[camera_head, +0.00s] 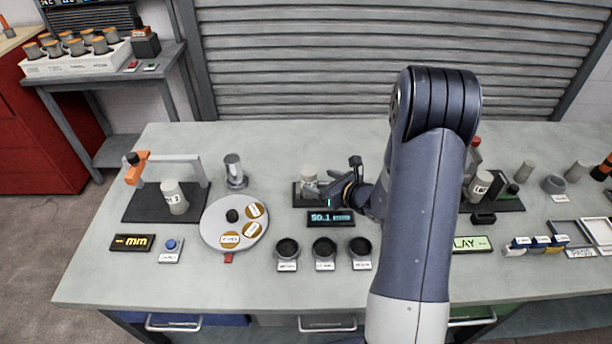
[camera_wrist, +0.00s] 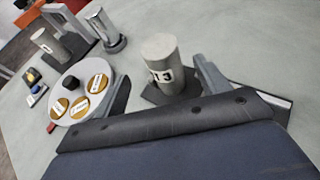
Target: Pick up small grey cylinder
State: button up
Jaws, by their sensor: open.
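A small grey cylinder (camera_head: 309,173) stands upright on a dark plate behind a display reading about 50.1. In the wrist view this cylinder (camera_wrist: 160,50) carries a white label ending in 13. My gripper (camera_head: 318,190) is open at the cylinder, with a finger on either side of it in the wrist view (camera_wrist: 165,88). I cannot tell whether the fingers touch it.
A round tray with labelled discs (camera_head: 218,235) and a shiny metal cylinder (camera_head: 235,170) lie left of my gripper. Dark cups (camera_head: 324,248) stand in front of the display. An orange-handled fixture (camera_head: 136,166) is at left. My arm hides part of the right bench.

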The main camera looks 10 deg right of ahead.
aim_at(313, 179)
jog(key=x, duration=0.3)
jog(key=shift+w+a+f+p, duration=0.15)
jog(key=shift+w+a+p, duration=0.05)
jog(key=shift+p, duration=0.1)
jog(key=shift+d+f+p+x, duration=0.15)
jog(key=shift+p+x, duration=0.35)
jog(key=shift+x, duration=0.8)
jog(key=shift+d+f+p+x, duration=0.1)
jog(key=shift+p+x, duration=0.35)
jog(key=shift+x, duration=0.85)
jog(key=shift+c, duration=0.3)
jog(key=c, duration=1.3)
